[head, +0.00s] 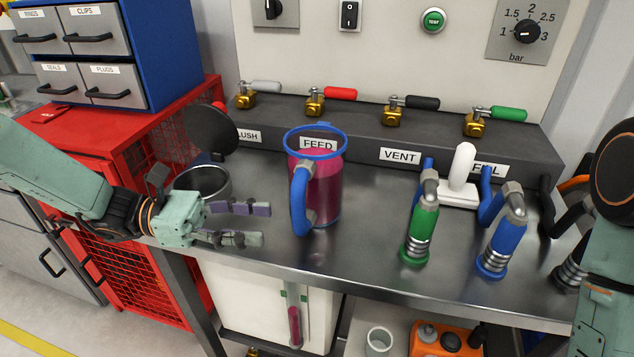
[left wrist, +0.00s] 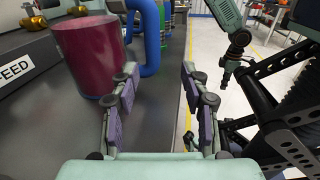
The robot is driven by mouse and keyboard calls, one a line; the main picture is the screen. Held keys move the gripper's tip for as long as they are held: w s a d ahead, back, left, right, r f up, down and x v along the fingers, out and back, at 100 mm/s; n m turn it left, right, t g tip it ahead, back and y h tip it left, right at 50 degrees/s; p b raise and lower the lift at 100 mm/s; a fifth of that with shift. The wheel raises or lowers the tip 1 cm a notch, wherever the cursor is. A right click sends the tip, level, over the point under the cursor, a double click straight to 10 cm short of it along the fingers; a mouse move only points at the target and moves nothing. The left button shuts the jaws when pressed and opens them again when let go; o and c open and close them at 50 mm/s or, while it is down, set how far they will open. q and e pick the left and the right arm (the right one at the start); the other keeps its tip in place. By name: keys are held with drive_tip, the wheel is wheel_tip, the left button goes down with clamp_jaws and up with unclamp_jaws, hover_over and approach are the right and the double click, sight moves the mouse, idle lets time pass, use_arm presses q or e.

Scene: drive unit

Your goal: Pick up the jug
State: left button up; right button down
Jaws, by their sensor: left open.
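The jug (head: 328,190) is clear with a blue rim and a blue handle (head: 299,200), and holds dark pink liquid. It stands upright on the metal bench in front of the FEED label. My left gripper (head: 266,224) is open and empty, left of the jug, with its fingers pointing at the handle side and a gap between. In the left wrist view the jug (left wrist: 92,55) is at the upper left, and its blue handle (left wrist: 150,40) lies ahead of the open fingers (left wrist: 160,85). My right arm shows at the right edge; its gripper is not clearly visible.
A dark round pot (head: 205,184) with a raised lid (head: 211,129) stands behind my left gripper. A green hose coupling (head: 420,235) and a blue one (head: 503,245) stand right of the jug, with a white-handled block (head: 460,185) behind. The bench's front edge is close.

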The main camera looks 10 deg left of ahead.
sight(299, 221)
use_arm(q)
drive_tip(key=shift+w+d, duration=0.1)
drive_tip(key=shift+w, duration=0.05)
drive_tip(key=shift+w+d+b, duration=0.2)
drive_tip(key=shift+d+b, duration=0.1)
drive_tip(key=shift+d, duration=0.95)
drive_tip(key=d, duration=0.1)
drive_tip(key=w+d+b, duration=0.1)
drive_tip(key=d+b, duration=0.1)
drive_tip(key=d, duration=0.1)
drive_tip(key=shift+w+f, duration=0.15)
drive_tip(key=shift+f, duration=0.15)
drive_tip(key=shift+d+r, duration=0.1)
drive_tip(key=shift+d, duration=0.3)
drive_tip(key=shift+w+a, duration=0.1)
clamp_jaws()
